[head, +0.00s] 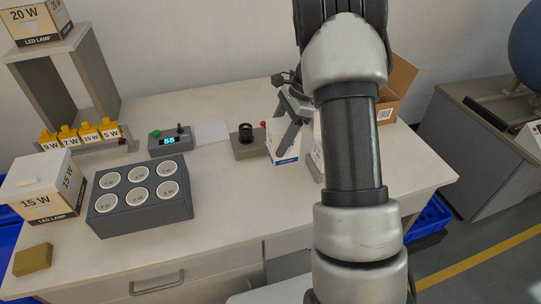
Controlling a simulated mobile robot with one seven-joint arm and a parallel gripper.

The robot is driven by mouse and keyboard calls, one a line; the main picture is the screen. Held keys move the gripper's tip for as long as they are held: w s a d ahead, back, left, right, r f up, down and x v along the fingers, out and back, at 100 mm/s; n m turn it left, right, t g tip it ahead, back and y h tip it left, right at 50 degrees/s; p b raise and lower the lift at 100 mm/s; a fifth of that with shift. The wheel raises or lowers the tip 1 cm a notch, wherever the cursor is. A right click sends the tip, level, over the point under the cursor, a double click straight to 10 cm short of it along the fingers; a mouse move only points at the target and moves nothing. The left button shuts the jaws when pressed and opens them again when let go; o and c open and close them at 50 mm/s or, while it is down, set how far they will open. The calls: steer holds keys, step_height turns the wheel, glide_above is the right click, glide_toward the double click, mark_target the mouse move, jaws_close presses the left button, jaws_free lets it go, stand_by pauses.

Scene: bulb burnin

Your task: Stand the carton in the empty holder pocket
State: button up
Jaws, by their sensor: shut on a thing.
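A small white carton (281,153) with a blue lower edge is upright near the middle of the table, left of my arm. My gripper (288,135) reaches down over it and is shut on it; the finger covers part of its face. I cannot tell whether the carton's base touches the table. A pale grey upright piece (317,160) shows just right of the carton, mostly hidden behind my arm; it may be part of the holder. No empty holder pocket can be made out.
A small stand with a black socket (245,135) is close left of the carton. Further left are a display box (169,141), a six-hole grey block (140,205) and a 15 W box (44,190). An open cardboard box (396,88) is behind my arm. The front middle table is clear.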

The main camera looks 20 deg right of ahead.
steer(key=shift+f+b, duration=0.3)
steer(key=shift+f, duration=2.45)
steer(key=shift+f, duration=0.15)
steer(key=o, duration=1)
steer(key=shift+o, duration=0.2)
